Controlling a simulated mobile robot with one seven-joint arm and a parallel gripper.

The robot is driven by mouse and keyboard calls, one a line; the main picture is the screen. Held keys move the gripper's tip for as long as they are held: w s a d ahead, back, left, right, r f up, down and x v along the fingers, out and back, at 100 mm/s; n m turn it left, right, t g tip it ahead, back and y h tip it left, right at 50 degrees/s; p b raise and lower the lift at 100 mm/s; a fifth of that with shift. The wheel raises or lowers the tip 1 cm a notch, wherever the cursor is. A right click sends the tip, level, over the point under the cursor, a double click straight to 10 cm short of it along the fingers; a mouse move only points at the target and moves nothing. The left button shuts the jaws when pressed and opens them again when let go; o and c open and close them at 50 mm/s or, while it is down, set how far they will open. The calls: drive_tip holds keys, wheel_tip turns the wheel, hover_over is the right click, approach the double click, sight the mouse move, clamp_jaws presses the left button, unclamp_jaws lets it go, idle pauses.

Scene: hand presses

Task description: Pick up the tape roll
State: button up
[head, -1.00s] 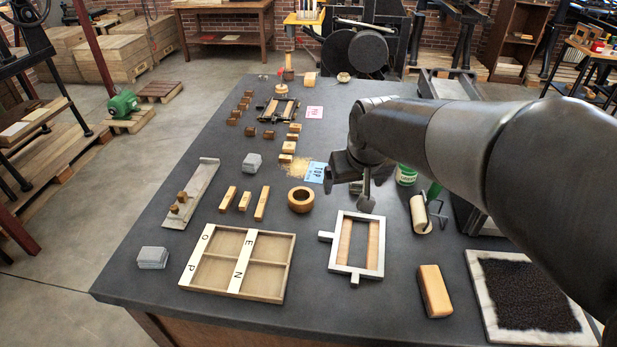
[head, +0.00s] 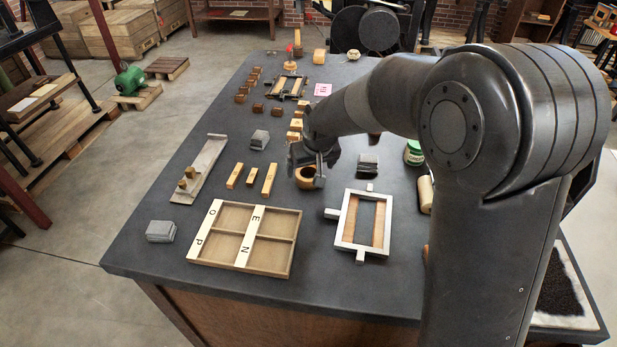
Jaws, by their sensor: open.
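The tape roll (head: 307,184) is a tan-brown ring lying flat on the dark worktop, right of the small wooden blocks and behind the metal frame. My gripper (head: 306,171) is directly over it with its jaws open, fingers pointing down. One finger shows at the roll's right side and the other near its left rear. The gripper hides the back part of the roll. I cannot tell whether the fingers touch it.
A wooden tray (head: 213,229) with letter strips lies in front-left, and a metal frame (head: 340,236) front-right. Three wooden blocks (head: 251,176) lie left of the roll. A green can (head: 414,156) stands to the right.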

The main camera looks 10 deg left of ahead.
sight(309, 174)
drive_tip(key=shift+x, duration=2.65)
drive_tip(key=shift+d, duration=0.1)
drive_tip(key=shift+c, duration=0.5)
drive_tip(key=c, duration=1)
drive_tip(key=shift+r, duration=0.15)
